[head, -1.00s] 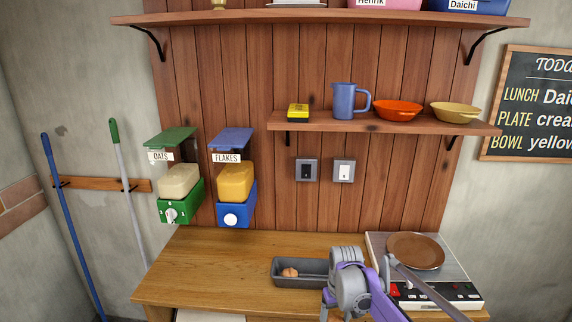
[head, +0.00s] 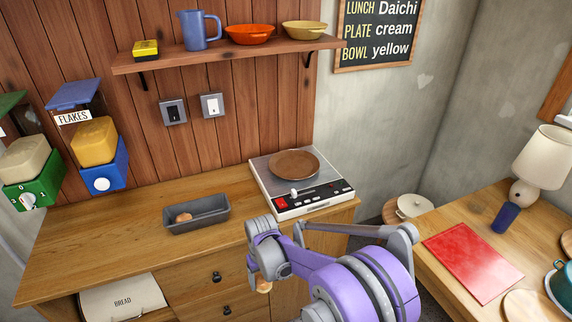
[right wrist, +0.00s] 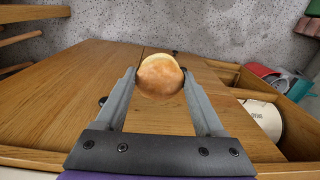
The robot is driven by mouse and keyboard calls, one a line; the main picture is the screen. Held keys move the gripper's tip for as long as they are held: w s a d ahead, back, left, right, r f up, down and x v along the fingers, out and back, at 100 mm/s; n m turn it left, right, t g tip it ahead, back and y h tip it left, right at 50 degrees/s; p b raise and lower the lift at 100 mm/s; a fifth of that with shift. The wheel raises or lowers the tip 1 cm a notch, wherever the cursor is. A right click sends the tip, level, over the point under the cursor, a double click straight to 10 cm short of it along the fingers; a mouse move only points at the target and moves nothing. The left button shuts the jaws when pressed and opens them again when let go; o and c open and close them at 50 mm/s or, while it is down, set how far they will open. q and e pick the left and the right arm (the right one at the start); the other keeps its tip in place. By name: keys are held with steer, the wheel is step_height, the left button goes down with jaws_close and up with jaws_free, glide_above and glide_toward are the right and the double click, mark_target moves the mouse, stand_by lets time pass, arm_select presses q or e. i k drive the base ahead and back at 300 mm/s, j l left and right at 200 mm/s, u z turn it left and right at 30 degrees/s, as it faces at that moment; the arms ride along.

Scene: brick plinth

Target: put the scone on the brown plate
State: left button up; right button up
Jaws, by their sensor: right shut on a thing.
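My right gripper (head: 262,281) is shut on a round golden-brown scone (right wrist: 160,76), which shows between the two fingers in the right wrist view. In the head view only a small part of the scone (head: 264,287) shows below the gripper, in front of the counter's drawers. The brown plate (head: 294,163) lies flat on a white appliance at the counter's right end, behind and above the gripper in the picture. No food shows on the plate. My left gripper is not in view.
The white appliance (head: 330,197) has a control panel in front. A grey loaf tin (head: 212,213) with a small brown item (head: 183,217) stands on the wooden counter (head: 120,239). A shelf (head: 235,55) hangs above. A side table with a red board (head: 472,262) is at right.

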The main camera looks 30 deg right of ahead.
mark_target(302, 162)
steer(key=l+u, duration=0.1)
steer(key=l, duration=0.75)
steer(key=k+l+u, duration=0.1)
steer(key=l, duration=0.75)
